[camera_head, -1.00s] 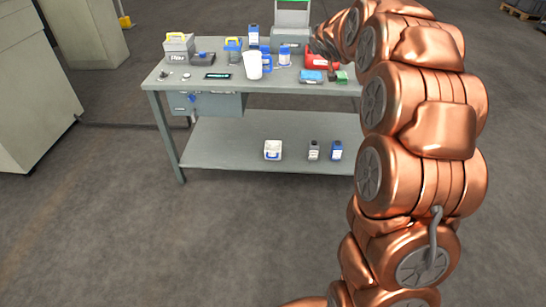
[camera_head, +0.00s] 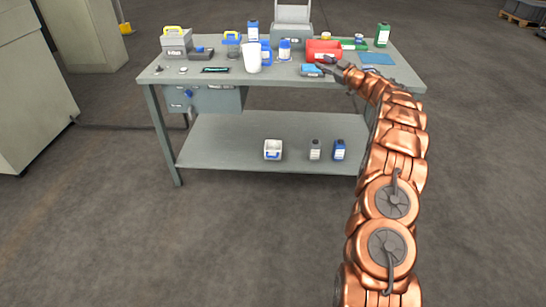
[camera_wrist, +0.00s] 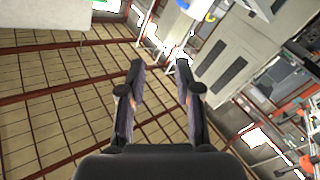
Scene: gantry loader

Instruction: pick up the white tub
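A small white tub (camera_head: 272,150) with a blue front part stands on the lower shelf of the workbench, left of two bottles. A taller plain white container (camera_head: 252,58) stands on the bench top; I cannot tell for sure which of the two the task names. My gripper (camera_head: 326,65) is above the right half of the bench top, close to the red bin and far above the lower shelf. In the wrist view its two fingers (camera_wrist: 160,75) are spread with nothing between them. A cut-off white and blue thing (camera_wrist: 198,8) shows at that view's top edge; I cannot identify it.
The workbench (camera_head: 220,140) holds a red bin (camera_head: 322,46), a blue box (camera_head: 311,70), a blue jug (camera_head: 266,52) and a green bottle (camera_head: 383,35). Grey (camera_head: 315,150) and blue (camera_head: 339,150) bottles stand on the lower shelf. The floor in front is clear.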

